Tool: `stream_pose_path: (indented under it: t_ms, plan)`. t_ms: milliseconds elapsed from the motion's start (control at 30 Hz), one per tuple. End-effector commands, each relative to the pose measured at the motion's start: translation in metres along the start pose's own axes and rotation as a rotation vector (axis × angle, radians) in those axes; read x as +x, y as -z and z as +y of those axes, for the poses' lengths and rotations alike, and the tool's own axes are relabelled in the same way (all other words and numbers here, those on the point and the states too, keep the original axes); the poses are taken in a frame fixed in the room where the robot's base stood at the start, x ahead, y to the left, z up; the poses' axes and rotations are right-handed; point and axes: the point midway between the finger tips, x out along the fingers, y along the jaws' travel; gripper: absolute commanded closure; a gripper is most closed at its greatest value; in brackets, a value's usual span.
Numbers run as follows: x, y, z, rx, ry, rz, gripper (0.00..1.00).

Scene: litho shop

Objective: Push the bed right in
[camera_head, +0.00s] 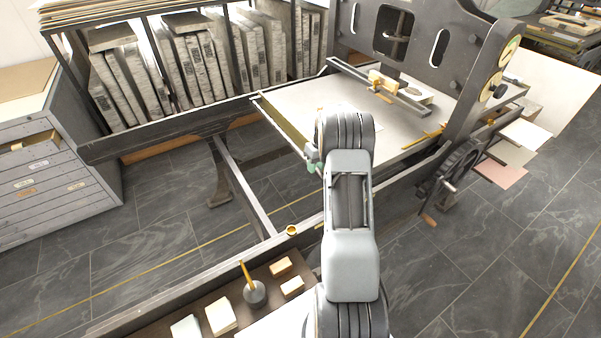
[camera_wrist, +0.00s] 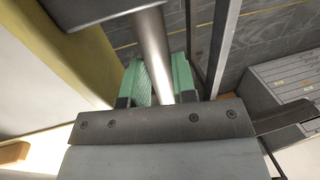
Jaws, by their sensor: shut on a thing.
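The press bed (camera_head: 298,98) is a flat pale slab lying between the dark side rails, its far part under the tall press frame. A bar (camera_head: 279,127) runs along its near left end. My gripper (camera_head: 313,166) is at the right part of this bar, mostly hidden behind my arm in the head view. In the wrist view its green fingers (camera_wrist: 158,82) sit on either side of a round grey metal bar (camera_wrist: 152,38), shut on it. The bed's yellowish end face (camera_wrist: 62,55) is beside the bar there.
The tall dark press frame (camera_head: 420,45) stands at the bed's far side, with a spoked wheel (camera_head: 455,168) on the right. The rails (camera_head: 180,135) are open and empty left of the bed. A grey drawer cabinet (camera_head: 45,170) stands left; a small-item shelf (camera_head: 195,312) is in front.

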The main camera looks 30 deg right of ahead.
Motion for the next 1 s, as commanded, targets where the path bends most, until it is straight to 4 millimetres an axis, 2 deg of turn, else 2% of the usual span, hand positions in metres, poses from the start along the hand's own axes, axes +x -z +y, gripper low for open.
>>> stream_pose_path:
  t_ms: [200, 300, 800, 833, 1000]
  plan:
    - [-0.006, -0.002, 0.034, 0.006, -0.002, 0.003, 1.0]
    - [-0.009, -0.003, 0.044, 0.009, -0.005, 0.007, 1.0]
    - [-0.012, -0.003, 0.053, 0.009, -0.011, 0.008, 1.0]
    - [-0.012, -0.003, 0.053, 0.009, -0.011, 0.008, 0.74]
    - [-0.012, -0.003, 0.051, 0.008, -0.01, 0.008, 0.57]
